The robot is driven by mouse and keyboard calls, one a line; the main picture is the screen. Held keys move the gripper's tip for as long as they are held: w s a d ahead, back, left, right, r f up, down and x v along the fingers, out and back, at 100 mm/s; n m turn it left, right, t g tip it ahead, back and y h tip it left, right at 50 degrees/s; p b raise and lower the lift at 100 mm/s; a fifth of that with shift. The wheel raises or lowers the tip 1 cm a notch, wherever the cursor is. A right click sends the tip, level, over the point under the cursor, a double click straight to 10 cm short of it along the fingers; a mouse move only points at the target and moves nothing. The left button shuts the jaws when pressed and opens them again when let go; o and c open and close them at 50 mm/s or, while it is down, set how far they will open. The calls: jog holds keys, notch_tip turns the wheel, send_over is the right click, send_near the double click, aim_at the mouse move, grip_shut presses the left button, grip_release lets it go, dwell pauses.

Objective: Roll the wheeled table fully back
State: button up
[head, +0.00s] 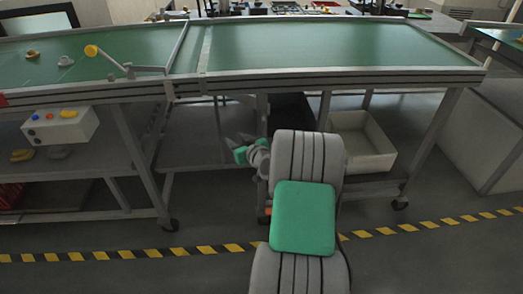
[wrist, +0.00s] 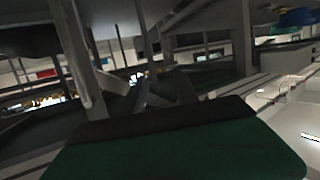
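The wheeled table (head: 340,78) has a green top and a grey metal frame, and it stands on castors across the middle and right of the head view. My gripper (head: 236,139) is low, in front of the table's lower left part, below the top's front edge. Its two fingers (wrist: 163,92) look spread apart and empty in the wrist view. I cannot tell whether it touches the frame.
A white bin (head: 364,143) sits on the lower shelf at right. A control box with coloured buttons (head: 60,126) is under the left table. A yellow-black floor stripe (head: 205,249) runs in front. Another bench (head: 498,120) stands at far right.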

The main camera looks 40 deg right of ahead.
aim_at(264, 133)
jog(key=s+d+f+m+t+h+b, duration=0.1)
jog(key=s+d+f+m+h, duration=0.15)
jog(key=d, duration=0.25)
jog(key=s+d+f+m+t+h, duration=0.1)
jog(key=s+d+f+h, duration=0.15)
jog(key=d, duration=0.35)
jog(key=x, duration=0.6)
jog(key=shift+d+r, duration=0.1)
jog(key=shift+r, duration=0.1)
jog(key=shift+w+d, duration=0.15)
jog(key=shift+w, duration=0.2)
jog(key=shift+c, duration=0.3)
grip_shut()
